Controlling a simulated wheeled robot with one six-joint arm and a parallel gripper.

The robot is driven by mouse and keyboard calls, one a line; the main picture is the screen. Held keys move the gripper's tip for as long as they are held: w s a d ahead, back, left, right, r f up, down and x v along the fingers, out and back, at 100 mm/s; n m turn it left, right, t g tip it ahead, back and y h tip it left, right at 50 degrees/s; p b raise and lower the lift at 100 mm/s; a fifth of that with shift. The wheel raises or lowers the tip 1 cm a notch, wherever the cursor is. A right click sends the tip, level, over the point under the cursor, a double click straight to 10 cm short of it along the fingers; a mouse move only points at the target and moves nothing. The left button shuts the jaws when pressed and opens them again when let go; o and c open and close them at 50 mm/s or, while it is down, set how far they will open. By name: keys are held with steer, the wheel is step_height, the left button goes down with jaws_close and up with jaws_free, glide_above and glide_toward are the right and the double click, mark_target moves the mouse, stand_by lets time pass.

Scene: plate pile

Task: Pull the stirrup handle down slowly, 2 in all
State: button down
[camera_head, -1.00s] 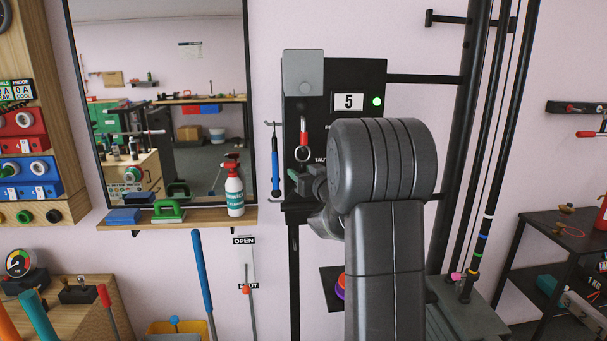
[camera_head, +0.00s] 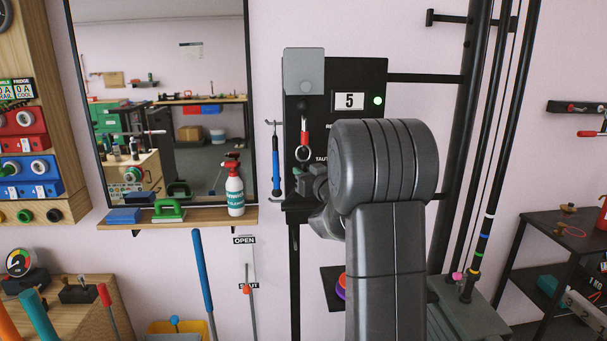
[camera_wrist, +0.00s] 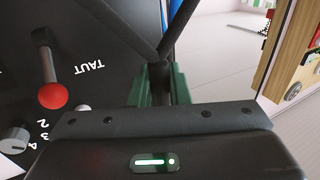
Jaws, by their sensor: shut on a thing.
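In the wrist view the stirrup handle (camera_wrist: 181,27) shows as two dark bars that meet in a V, with a dark stem running between my green finger pads. My gripper (camera_wrist: 160,84) is shut on it, near where the bars join. In the head view my gripper (camera_head: 313,182) is at the lower part of the black wall panel (camera_head: 350,75), largely covered by my arm, and I cannot make out the handle there. The panel's counter (camera_head: 348,101) reads 5, and a green lamp (camera_head: 378,101) is lit beside it.
A red-ended lever (camera_wrist: 53,95) by the word TAUT is close to my gripper. A blue-handled tool (camera_head: 275,165) hangs left of the panel. Black posts (camera_head: 460,130) stand to the right.

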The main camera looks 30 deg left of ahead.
mark_target(304, 203)
steer(key=shift+f+b, duration=0.45)
steer(key=shift+f, duration=0.8)
steer(key=shift+f+b, duration=0.95)
steer(key=shift+f, duration=0.25)
steer(key=shift+f+b, duration=1)
steer(key=shift+f, duration=0.1)
steer(key=shift+f+b, duration=0.95)
steer(key=shift+f, duration=0.2)
